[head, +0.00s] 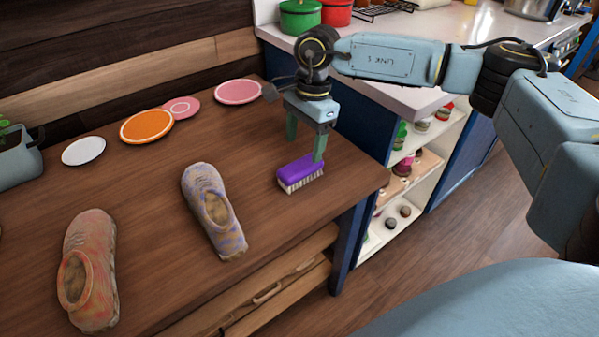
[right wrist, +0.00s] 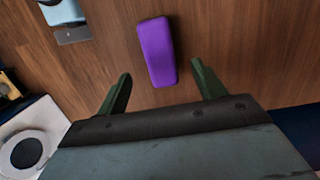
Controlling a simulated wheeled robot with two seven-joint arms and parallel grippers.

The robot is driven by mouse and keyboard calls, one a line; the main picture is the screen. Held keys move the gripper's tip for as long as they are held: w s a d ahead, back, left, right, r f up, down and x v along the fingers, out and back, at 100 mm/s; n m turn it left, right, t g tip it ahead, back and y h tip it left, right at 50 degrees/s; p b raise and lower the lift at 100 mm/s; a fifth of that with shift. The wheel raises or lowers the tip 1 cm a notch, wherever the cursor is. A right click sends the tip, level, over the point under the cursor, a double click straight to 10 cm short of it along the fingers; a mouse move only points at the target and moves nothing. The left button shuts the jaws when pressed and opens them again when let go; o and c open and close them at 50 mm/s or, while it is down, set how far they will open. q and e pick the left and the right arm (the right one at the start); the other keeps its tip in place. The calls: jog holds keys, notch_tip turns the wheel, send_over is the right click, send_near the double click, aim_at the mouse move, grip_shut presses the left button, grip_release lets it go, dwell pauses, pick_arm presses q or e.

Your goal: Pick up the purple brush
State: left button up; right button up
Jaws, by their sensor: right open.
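The purple brush (head: 300,172) lies bristles down on the wooden table (head: 150,190), close to its right edge. In the right wrist view the brush (right wrist: 157,52) shows its smooth purple back, lying ahead of and between the lines of the two fingers. My right gripper (head: 305,150) is open above the brush, its fingers pointing down. One green finger overlaps the brush in the head view; I cannot tell whether it touches. The right wrist view shows nothing between the fingertips (right wrist: 160,76) but the table and the brush's near end. My left gripper is not in view.
Two worn shoes, one bluish (head: 213,208) and one reddish (head: 88,270), lie left of the brush. Plates, including an orange one (head: 147,126), line the back. A white counter (head: 400,40) with pots and open shelves (head: 427,150) stands to the right.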

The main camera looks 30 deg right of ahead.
aim_at(301, 164)
jog(key=f, duration=0.2)
jog(key=f+b, duration=0.1)
jog(key=f, duration=0.3)
jog(key=shift+s+a+f+b, duration=0.1)
jog(key=shift+a+f+b, duration=0.15)
jog(key=shift+a+b, duration=0.15)
jog(key=shift+a+f, duration=0.1)
jog(key=shift+f, duration=0.3)
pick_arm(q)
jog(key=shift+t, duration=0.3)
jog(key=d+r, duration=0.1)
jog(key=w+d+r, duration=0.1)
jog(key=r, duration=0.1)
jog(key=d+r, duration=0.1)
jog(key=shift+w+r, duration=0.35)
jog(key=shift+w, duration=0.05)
pick_arm(e)
jog(key=c, duration=1.1)
